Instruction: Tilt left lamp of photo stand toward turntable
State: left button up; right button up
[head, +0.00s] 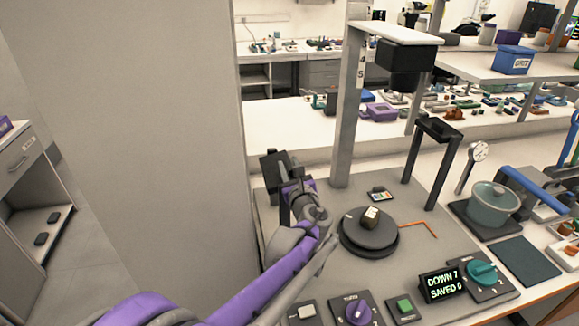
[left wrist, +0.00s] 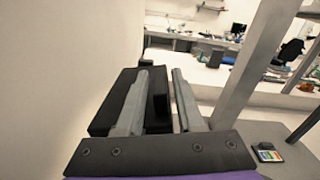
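The black left lamp (head: 273,163) stands at the left of the photo stand, partly hidden behind my left gripper (head: 296,180). In the left wrist view, my left gripper (left wrist: 162,90) has its fingers apart, with a black upright part of the lamp (left wrist: 160,108) between them. A gap shows beside the right finger, so it does not look clamped. The lamp's wider black body (left wrist: 106,112) lies behind the left finger. My right gripper is not in view.
The grey stand post (head: 350,120) carries a black camera head (head: 399,63). The other black lamp frame (head: 436,130) stands at right. A small colour card (head: 380,195) and an orange bent rod (head: 422,224) lie near the turntable. Knobs and a display (head: 441,284) line the front.

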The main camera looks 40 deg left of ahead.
aim_at(279, 176)
pick_arm(q)
grip_shut()
jog(key=shift+s+r, duration=0.1)
jog(key=n, duration=0.1)
jog(key=n+p, duration=0.1)
jog(key=s+a+n+p, duration=0.1)
jog(key=shift+r+n, duration=0.3)
jog(key=shift+s+a+n+p, duration=0.25)
jog(key=shift+s+n+p, duration=0.05)
jog(key=shift+n, duration=0.7)
jog(key=shift+s+a+n+p, duration=0.2)
jog(key=shift+s+n+p, duration=0.1)
jog(key=shift+n, duration=0.7)
jog(key=shift+o, duration=1.4)
grip_release()
